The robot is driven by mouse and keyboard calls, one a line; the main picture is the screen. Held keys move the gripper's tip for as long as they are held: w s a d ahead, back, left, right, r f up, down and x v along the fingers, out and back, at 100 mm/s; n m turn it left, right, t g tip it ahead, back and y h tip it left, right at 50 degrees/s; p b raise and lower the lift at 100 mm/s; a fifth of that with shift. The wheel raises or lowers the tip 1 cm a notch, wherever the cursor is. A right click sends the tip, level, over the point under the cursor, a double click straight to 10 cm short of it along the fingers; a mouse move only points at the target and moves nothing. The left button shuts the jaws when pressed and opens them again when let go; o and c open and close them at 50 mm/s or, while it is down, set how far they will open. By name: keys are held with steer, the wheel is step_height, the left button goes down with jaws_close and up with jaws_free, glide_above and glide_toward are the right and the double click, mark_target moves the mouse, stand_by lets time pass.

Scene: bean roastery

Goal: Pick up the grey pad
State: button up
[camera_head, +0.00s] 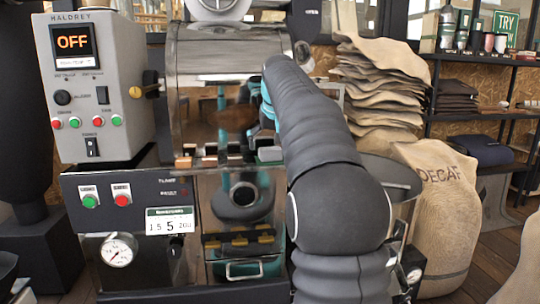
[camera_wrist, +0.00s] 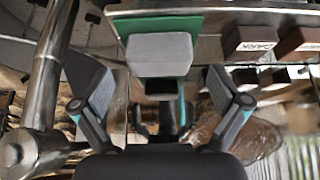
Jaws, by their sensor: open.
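In the wrist view the grey pad (camera_wrist: 160,54) is a pale, rounded block against a green plate (camera_wrist: 185,27). My gripper (camera_wrist: 160,88) has its two fingers spread wide, one low to each side of the pad in the picture. Nothing is between the fingers, and they do not appear to touch the pad. In the head view my dark arm hides most of the gripper; only bits of teal show at its left edge. A small pale grey block (camera_head: 270,154) shows there on the machine's ledge, close beside my arm; I cannot tell if it is the pad.
Dark and brown labelled blocks (camera_wrist: 250,38) sit right of the pad. A steel pipe (camera_wrist: 45,75) runs at the left. The roaster's control box (camera_head: 92,90) reads OFF. Stacked sacks (camera_head: 375,90) and a DECAF sack (camera_head: 440,215) stand at the right.

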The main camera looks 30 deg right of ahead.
mark_target(270, 148)
steer(key=shift+x, duration=1.2)
steer(key=c, duration=1)
steer(key=shift+c, duration=0.2)
steer(key=shift+r, duration=0.1)
step_height(270, 148, up, 8)
steer(key=shift+w+r, duration=0.1)
steer(key=shift+r, duration=0.75)
steer(key=shift+o, duration=0.4)
steer(key=shift+r, duration=0.1)
steer(key=shift+c, duration=0.8)
